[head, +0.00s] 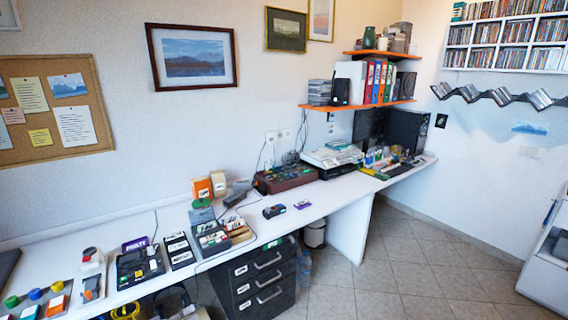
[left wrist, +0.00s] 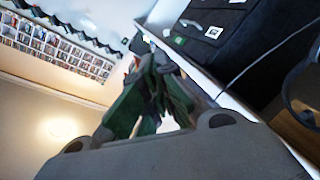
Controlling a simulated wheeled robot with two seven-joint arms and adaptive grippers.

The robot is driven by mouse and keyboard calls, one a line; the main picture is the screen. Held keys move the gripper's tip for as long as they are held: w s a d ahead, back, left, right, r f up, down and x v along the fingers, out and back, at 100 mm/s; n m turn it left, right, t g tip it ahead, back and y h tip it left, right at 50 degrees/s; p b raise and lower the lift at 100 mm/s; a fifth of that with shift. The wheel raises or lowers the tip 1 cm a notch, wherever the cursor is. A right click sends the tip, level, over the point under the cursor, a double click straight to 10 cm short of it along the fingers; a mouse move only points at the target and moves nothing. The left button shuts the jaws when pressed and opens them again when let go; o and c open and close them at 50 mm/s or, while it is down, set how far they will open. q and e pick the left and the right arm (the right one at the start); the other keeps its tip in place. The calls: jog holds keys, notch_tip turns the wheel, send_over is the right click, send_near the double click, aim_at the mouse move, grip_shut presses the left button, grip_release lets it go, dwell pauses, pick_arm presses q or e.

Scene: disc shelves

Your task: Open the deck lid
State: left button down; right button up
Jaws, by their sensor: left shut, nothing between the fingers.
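I cannot make out a deck lid for certain in either view. A dark box-like device (head: 140,266) lies on the long white desk at the left of the head view; whether it is the deck I cannot tell. My left gripper (left wrist: 152,66) shows in the left wrist view, its dark and green fingers together and empty. It appears apart from any object. Neither gripper shows clearly in the head view, and my right gripper is in neither view.
The white desk (head: 325,192) runs along the wall, with a dark drawer unit (head: 262,284) beneath it. A purple-marked sign (head: 135,244) and several small devices crowd its left part. Disc shelves (head: 505,44) hang at the right. The tiled floor (head: 420,262) is clear.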

pick_arm(q)
jog(key=s+a+f+g+y, duration=0.1)
jog(key=s+a+f+y, duration=0.3)
jog(key=f, duration=0.6)
jog(key=s+f+m+y, duration=0.1)
jog(key=s+f+y, duration=0.1)
jog(key=s+f, duration=0.55)
jog(key=s+a+f+g+y, duration=0.15)
jog(key=s+f+y, duration=0.25)
jog(key=f, duration=0.8)
jog(key=s+d+f+m+g, duration=0.1)
jog(key=s+f, duration=0.4)
jog(key=s, duration=0.6)
jog(key=s+d+f+m+g+y, duration=0.1)
jog(key=s+f+g, duration=0.3)
jog(key=s, duration=0.8)
jog(key=s+d+f+m+g, duration=0.1)
jog(key=s+d+f+g, duration=0.2)
jog(key=s+f, duration=0.3)
jog(key=s, duration=0.5)
jog(key=shift+s+d+y, duration=0.35)
jog(key=shift+y, duration=0.05)
jog(key=c, duration=2.2)
grip_release()
